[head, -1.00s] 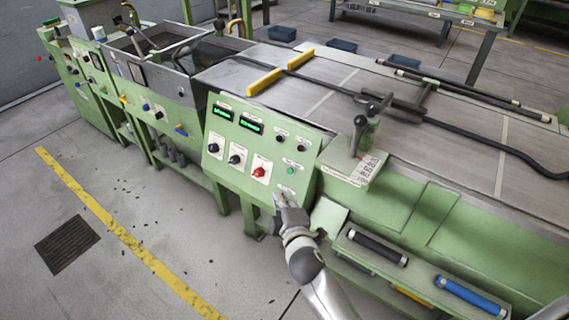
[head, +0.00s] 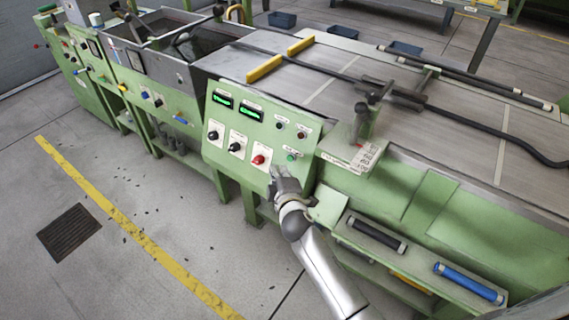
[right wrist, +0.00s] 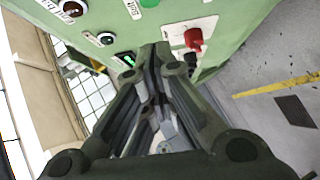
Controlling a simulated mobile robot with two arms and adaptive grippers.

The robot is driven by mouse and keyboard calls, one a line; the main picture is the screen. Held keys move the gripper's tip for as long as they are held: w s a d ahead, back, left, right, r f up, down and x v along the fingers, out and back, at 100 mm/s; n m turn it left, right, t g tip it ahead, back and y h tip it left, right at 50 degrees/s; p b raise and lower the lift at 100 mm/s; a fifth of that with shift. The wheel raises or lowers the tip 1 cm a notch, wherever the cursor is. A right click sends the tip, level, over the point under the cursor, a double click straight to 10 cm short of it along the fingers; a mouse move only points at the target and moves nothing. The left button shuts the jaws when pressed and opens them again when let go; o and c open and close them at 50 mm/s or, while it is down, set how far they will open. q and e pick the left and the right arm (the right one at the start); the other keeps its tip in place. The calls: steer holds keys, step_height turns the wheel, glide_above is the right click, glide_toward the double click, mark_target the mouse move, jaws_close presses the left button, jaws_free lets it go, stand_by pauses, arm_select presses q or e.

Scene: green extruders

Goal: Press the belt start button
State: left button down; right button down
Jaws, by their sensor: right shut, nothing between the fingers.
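The green control panel (head: 222,150) carries two lit displays, several knobs and buttons. A small green button (head: 291,156) sits on its right side, below two dark buttons. In the right wrist view a green button (right wrist: 149,3) is cut by the top edge, next to a label that seems to read "Belt". A red knob (head: 258,160) sits left of the green button; it also shows in the right wrist view (right wrist: 194,40). My right gripper (head: 275,172) is shut and empty, just below the green button in the picture; contact cannot be told. My left gripper is not in view.
A long belt table (head: 330,95) with yellow bars (head: 265,69) lies behind the panel. A lever (head: 361,118) stands to the right. A lower shelf (head: 345,236) holds black and blue rollers (head: 470,283). Open floor lies to the left.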

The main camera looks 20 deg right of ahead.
mark_target(290, 158)
steer(key=w+d, duration=0.1)
steer(key=w+d+f, duration=0.1)
steer(key=w, duration=0.1)
steer(key=w+d+f, duration=0.1)
steer(key=w, duration=0.1)
steer(key=shift+d+f, duration=0.1)
stand_by(0.3)
